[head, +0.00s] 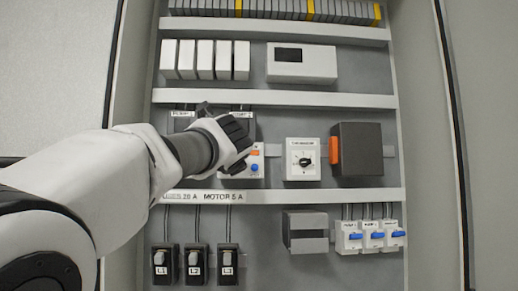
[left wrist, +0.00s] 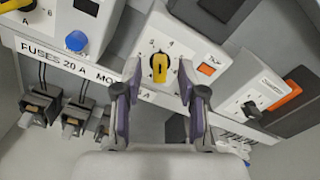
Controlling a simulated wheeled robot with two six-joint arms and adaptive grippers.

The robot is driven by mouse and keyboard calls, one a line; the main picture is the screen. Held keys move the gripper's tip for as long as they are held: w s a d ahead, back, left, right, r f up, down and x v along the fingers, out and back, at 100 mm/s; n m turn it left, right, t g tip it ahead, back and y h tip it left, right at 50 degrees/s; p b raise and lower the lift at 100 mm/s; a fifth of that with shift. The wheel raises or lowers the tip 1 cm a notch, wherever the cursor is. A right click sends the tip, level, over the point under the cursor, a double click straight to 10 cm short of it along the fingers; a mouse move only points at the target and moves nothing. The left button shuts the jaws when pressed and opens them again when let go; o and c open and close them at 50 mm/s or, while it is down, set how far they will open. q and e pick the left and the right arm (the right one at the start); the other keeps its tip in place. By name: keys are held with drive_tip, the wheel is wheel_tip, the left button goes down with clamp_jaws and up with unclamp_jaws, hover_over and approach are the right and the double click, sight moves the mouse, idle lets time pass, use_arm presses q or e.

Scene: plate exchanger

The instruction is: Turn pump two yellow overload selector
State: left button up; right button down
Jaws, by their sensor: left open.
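In the left wrist view, the yellow selector (left wrist: 159,66) sits in a black dial on a pale overload unit (left wrist: 182,38), which has an orange button (left wrist: 207,70) to its right. My left gripper (left wrist: 158,80) is open, its two fingers on either side of the selector in this view. I cannot tell whether they touch it. In the head view, my left gripper (head: 238,142) covers most of this unit. Only its lower right part with a blue button (head: 254,168) and orange patch shows there; the selector is hidden. My right gripper is out of view.
To the right stand a white box with a black knob (head: 303,158) and a dark box (head: 358,150) with an orange side. The left unit has a blue button (left wrist: 76,40). Below, a labelled rail (head: 320,195) runs above breakers (head: 195,262) and blue-lever switches (head: 370,236).

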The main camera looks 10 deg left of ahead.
use_arm(q)
drive_tip(key=shift+w+a+f, duration=0.1)
drive_tip(key=shift+w+a, duration=0.05)
drive_tip(key=shift+w, duration=0.4)
drive_tip(key=shift+s, duration=0.2)
drive_tip(key=shift+c, duration=1)
drive_tip(key=shift+s, duration=0.1)
clamp_jaws()
drive_tip(key=shift+r, duration=0.2)
drive_tip(key=shift+d+m+p, duration=0.2)
drive_tip(key=shift+m+p, duration=2.1)
drive_tip(key=shift+m, duration=1.5)
drive_tip(key=shift+d+m+p, duration=0.15)
drive_tip(key=shift+m+p, duration=2.15)
drive_tip(key=shift+m, duration=1.5)
